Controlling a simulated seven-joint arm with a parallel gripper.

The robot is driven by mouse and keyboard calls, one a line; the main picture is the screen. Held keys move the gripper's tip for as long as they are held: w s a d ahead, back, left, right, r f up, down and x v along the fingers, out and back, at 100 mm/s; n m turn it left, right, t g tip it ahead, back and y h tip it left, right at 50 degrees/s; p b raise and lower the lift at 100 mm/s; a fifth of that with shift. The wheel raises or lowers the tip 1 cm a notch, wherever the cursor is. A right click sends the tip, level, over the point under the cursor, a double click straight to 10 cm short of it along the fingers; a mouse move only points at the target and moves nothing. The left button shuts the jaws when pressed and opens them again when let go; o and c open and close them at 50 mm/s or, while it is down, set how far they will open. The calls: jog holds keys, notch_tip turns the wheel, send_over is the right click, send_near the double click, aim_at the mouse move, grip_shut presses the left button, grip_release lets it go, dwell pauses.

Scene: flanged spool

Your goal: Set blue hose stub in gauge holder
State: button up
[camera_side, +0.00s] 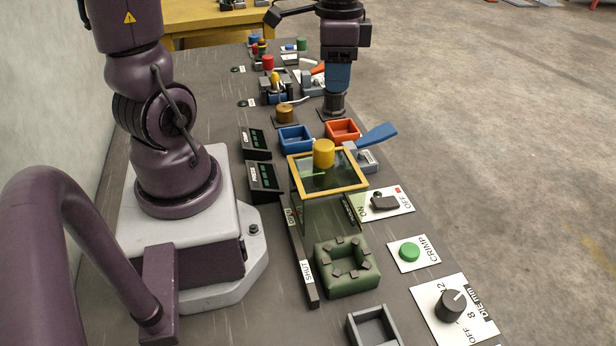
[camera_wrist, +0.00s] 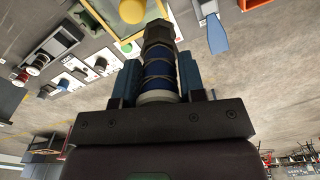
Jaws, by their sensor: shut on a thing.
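My gripper (camera_wrist: 159,77) is shut on the blue hose stub (camera_wrist: 158,68), with one blue finger on each side. In the wrist view the stub has a ribbed blue body, a pale collar near the palm and a dark hex end (camera_wrist: 157,32) pointing away from the palm. In the side view my gripper (camera_side: 336,78) points down over the far part of the bench, and the stub's dark lower end (camera_side: 334,104) shows below the fingers. Whether that end touches anything beneath is unclear. I cannot tell which fixture is the gauge holder.
A brown cylinder (camera_side: 285,113) stands left of my gripper. Nearer are a blue bin (camera_side: 296,138), an orange bin (camera_side: 343,130) and a yellow-framed clear box (camera_side: 327,172) with a yellow knob. A green fixture (camera_side: 346,268) and switch plates stand in front.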

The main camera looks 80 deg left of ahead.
jog(key=s+a+f+n, duration=0.1)
jog(key=s+a+n, duration=0.2)
jog(key=a+n, duration=0.35)
jog(key=shift+m, duration=0.65)
jog(key=shift+w+a+f, duration=0.1)
jog(key=shift+a+f, duration=0.05)
jog(key=shift+f, duration=3.1)
jog(key=shift+w+a+f, duration=0.1)
jog(key=shift+a+f, duration=0.1)
jog(key=shift+f, duration=3.1)
jog(key=shift+w+a+f, duration=0.1)
jog(key=shift+a+f, duration=0.05)
jog(key=shift+f, duration=3.1)
jog(key=shift+f, duration=0.15)
jog(key=shift+f, duration=0.1)
jog(key=o, duration=1.1)
jog(key=shift+f, duration=0.1)
